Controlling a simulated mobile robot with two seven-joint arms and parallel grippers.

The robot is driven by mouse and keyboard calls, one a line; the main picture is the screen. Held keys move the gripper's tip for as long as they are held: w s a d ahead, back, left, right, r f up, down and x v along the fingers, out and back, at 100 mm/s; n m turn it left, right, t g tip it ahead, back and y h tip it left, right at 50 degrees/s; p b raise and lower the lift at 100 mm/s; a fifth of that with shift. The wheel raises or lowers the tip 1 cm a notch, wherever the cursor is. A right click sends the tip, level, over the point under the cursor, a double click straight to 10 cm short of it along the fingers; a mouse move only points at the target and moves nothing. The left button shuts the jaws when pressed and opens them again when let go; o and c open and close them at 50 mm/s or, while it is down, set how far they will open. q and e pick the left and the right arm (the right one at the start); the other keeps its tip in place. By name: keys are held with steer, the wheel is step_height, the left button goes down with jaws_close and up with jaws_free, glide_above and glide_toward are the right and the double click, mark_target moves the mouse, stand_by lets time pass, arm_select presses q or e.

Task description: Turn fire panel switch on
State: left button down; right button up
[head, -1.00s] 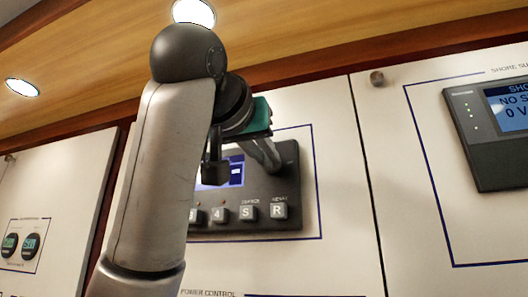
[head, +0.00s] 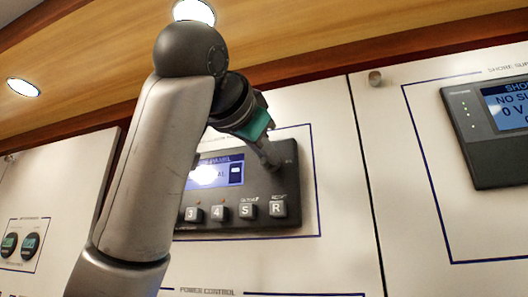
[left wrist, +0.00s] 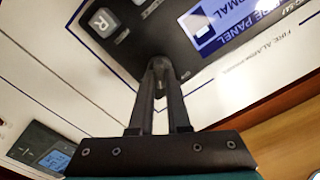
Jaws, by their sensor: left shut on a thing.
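The fire panel (head: 262,222) is a dark box on the white wall, with a lit blue screen and a row of square buttons marked 3, 4, S and R. In the left wrist view the fire panel (left wrist: 128,22) shows upside down, with "FIRE PANEL" and "NORMAL" on its screen. My left gripper (head: 270,160) reaches the panel's upper right, right of the screen. In the left wrist view its fingers (left wrist: 160,68) come together on the small dark switch at the panel's face. The fingertips hide most of the switch, so I cannot tell its position. My right gripper is out of view.
A shore supply display (head: 480,150) is on the wall panel to the right. Two small round gauges (head: 20,248) are at the lower left. A wooden ledge (head: 300,40) with lamps runs above. The wall between the fire panel and shore display is clear.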

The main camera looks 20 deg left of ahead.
arm_select(q)
steer(key=m+p, duration=0.1)
steer(key=m, duration=1)
steer(key=shift+f, duration=0.1)
steer(key=shift+d, duration=0.1)
stand_by(0.4)
steer(key=c, duration=0.9)
jaws_free()
steer(key=s+b, duration=0.1)
steer(key=s, duration=0.4)
steer(key=s+b, duration=0.2)
steer(key=s, duration=0.3)
steer(key=s+b, duration=0.2)
steer(key=s, duration=0.3)
steer(key=shift+s+a, duration=0.15)
steer(key=shift+a, duration=0.15)
